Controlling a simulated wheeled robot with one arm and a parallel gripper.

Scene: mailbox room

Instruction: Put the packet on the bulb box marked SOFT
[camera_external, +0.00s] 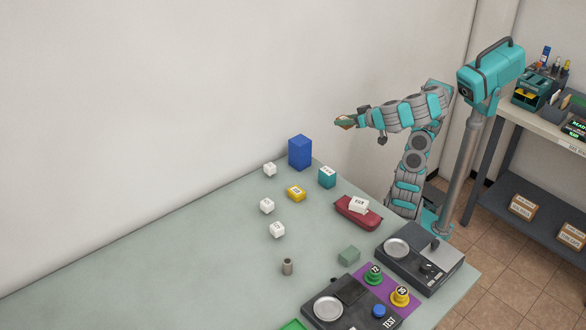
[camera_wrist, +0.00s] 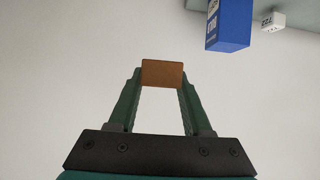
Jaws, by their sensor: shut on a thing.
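My gripper (camera_external: 345,122) is raised in the air at the back, beyond the table edge and above the blue box's height in the picture. In the wrist view its two green fingers (camera_wrist: 162,74) are shut on a flat brown packet (camera_wrist: 162,73) at their tips. The packet touches nothing else. Small white boxes with dark print stand on the table, one behind (camera_external: 270,169), others nearer (camera_external: 266,206) (camera_external: 277,230). A yellow box (camera_external: 297,193) and a teal box (camera_external: 327,177) also carry labels. The print is too small to tell which is marked SOFT.
A tall blue box (camera_external: 300,152) stands at the table's back corner; it also shows in the wrist view (camera_wrist: 230,28). Dark devices (camera_external: 420,256) fill the right front. The table's left part is clear.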

